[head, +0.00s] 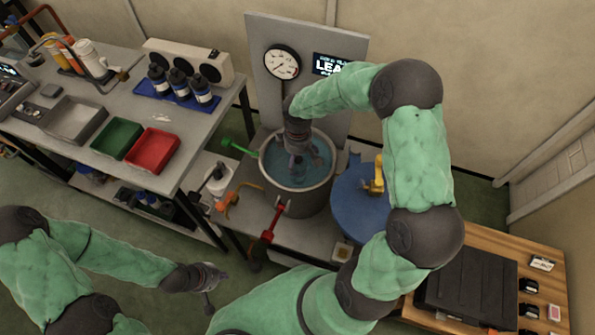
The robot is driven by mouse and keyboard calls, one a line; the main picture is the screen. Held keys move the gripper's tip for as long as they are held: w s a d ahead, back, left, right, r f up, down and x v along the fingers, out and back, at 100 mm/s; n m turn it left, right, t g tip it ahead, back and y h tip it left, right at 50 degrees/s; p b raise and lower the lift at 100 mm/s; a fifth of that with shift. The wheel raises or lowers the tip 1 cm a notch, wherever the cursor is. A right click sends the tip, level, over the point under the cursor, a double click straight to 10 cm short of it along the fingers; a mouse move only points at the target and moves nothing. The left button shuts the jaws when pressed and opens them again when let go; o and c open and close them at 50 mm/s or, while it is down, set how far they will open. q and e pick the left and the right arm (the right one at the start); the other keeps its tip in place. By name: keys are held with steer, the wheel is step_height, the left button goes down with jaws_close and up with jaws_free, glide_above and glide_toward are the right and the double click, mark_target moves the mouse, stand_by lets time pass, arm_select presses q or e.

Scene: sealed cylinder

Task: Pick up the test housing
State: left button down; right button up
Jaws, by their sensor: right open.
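A grey round tank (285,197) of blue water stands on the low bench below a pressure gauge. My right gripper (298,163) points down into the tank from above, its fingers dark and open over or in the water. I cannot clearly make out the test housing; a dark shape around the fingers in the water may be part of it or of the gripper. My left gripper (208,297) hangs over the floor at the lower left, well away from the tank; its finger opening is too small to judge.
A green-handled lever (237,147), an orange pipe (232,201) and a red-handled valve (270,227) surround the tank. A blue round lid (358,205) with a yellow handle lies to its right. A gauge panel (345,85) stands behind. A black case (466,285) sits lower right.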

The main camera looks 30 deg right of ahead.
mark_target(298, 166)
step_height(298, 166, down, 6)
steer(key=shift+w+d+r+b, duration=0.1)
steer(key=shift+b, duration=1)
steer(key=shift+r, duration=0.1)
steer(key=c, duration=1.7)
